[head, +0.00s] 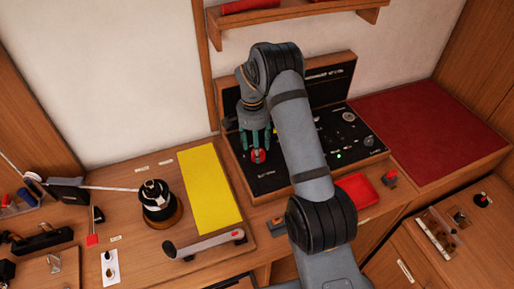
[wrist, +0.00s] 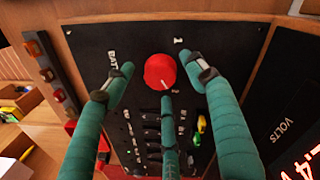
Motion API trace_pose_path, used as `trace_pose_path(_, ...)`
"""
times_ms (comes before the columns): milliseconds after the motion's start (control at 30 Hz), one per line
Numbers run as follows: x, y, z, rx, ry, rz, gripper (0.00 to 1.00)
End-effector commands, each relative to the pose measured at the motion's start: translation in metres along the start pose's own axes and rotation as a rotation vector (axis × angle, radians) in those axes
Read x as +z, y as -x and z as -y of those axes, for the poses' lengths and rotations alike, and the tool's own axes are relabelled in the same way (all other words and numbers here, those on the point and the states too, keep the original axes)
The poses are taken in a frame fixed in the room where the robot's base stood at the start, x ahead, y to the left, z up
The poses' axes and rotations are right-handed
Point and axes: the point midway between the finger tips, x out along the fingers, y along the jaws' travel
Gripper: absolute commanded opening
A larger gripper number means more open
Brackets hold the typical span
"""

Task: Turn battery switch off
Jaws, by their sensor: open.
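The battery switch is a round red knob (head: 258,156) on a black panel (head: 262,178), at the panel's left part. In the wrist view the red knob (wrist: 159,70) carries a white mark pointing down towards a "2". A "1" shows at its upper right and "BATT" lettering at its left. My gripper (head: 256,139) is open, its green fingers reaching down to the knob. In the wrist view one finger of my gripper (wrist: 158,68) is left of the knob, one right and one below. The lower fingertip is very close to the knob; I cannot tell whether it touches.
Small switches and a green light (head: 338,155) sit on the panel right of my arm. A red tray (head: 357,190) stands in front. A yellow sheet (head: 209,190), a black winch-like drum (head: 157,203) and a handled lever (head: 205,245) lie left. A red mat (head: 425,130) is bare.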

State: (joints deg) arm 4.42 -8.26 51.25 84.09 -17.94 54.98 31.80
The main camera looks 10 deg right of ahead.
Motion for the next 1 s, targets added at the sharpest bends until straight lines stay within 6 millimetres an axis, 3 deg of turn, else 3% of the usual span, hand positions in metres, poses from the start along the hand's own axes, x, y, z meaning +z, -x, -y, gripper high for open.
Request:
trace_pose_path(200,-0.001,-0.016,-0.001,0.0,-0.003,0.001,0.56)
trace_pose_path(467,-0.001,-0.018,-0.001,-0.001,-0.003,0.0,0.56)
trace_pose_path(1000,0.0,-0.017,0.0,-0.001,-0.003,0.0,0.25)
